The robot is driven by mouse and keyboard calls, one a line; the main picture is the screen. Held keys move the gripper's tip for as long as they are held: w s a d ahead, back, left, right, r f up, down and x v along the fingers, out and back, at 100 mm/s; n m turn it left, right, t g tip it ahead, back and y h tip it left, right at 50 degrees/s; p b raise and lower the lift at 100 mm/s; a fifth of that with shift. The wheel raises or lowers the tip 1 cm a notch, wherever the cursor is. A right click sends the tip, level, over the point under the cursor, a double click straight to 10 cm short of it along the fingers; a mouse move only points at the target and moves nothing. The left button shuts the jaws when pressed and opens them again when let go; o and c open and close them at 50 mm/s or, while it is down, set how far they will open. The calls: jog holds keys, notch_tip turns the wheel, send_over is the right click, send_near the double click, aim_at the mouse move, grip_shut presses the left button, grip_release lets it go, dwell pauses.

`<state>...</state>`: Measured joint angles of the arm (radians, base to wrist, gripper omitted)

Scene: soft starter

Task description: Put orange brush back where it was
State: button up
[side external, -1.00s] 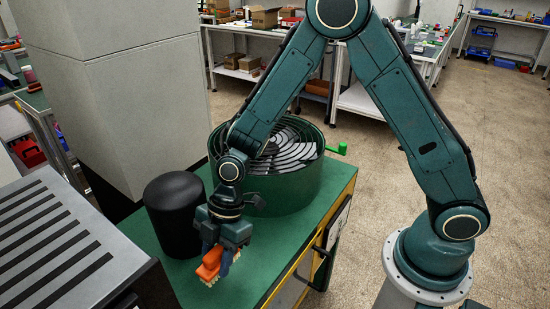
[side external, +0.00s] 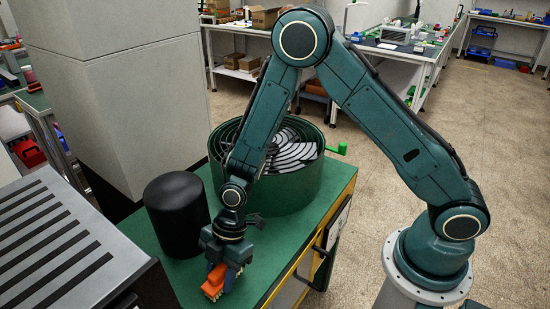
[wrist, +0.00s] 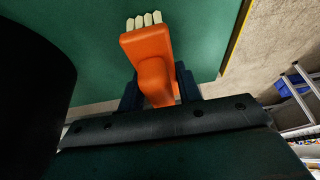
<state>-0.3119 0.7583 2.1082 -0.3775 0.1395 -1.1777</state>
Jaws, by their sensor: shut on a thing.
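The orange brush (side external: 215,281) with pale bristles is held in my gripper (side external: 227,275), low over the front part of the green table top (side external: 190,288). In the wrist view the brush (wrist: 148,48) sticks out from between the dark jaws of my gripper (wrist: 160,93), which are shut on it. Its pale bristles show at the far end. I cannot tell whether the bristles touch the table.
A black cylinder (side external: 177,214) stands on the table just left of my gripper. A round green bin (side external: 298,190) with curved slats and a green handle stands behind. A grey slatted surface (side external: 45,240) lies at the left. The table's yellow edge (side external: 300,258) is at the right.

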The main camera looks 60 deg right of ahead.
jog(key=shift+f, duration=0.15)
jog(key=o, duration=1)
jog(key=shift+c, duration=0.2)
jog(key=v, duration=1.2)
jog(key=shift+d, duration=0.1)
jog(key=s+d+r+m+t+h, duration=0.1)
jog(key=s+d+r+m+t, duration=0.15)
jog(key=d+r+m, duration=0.35)
jog(key=s+d+r+m+t+h, duration=0.1)
jog(key=s+d+r+m, duration=0.15)
jog(key=r, duration=0.55)
jog(key=s+d+r+m+t+h, duration=0.1)
jog(key=s+d+r+m, duration=0.2)
jog(key=s, duration=0.3)
jog(key=s+d+r+m+t+h, duration=0.1)
jog(key=s+d+r+m, duration=0.2)
jog(key=s+d+m, duration=0.2)
jog(key=shift+s+d+r+m, duration=0.25)
jog(key=shift+s+m, duration=0.5)
jog(key=shift+s, duration=0.35)
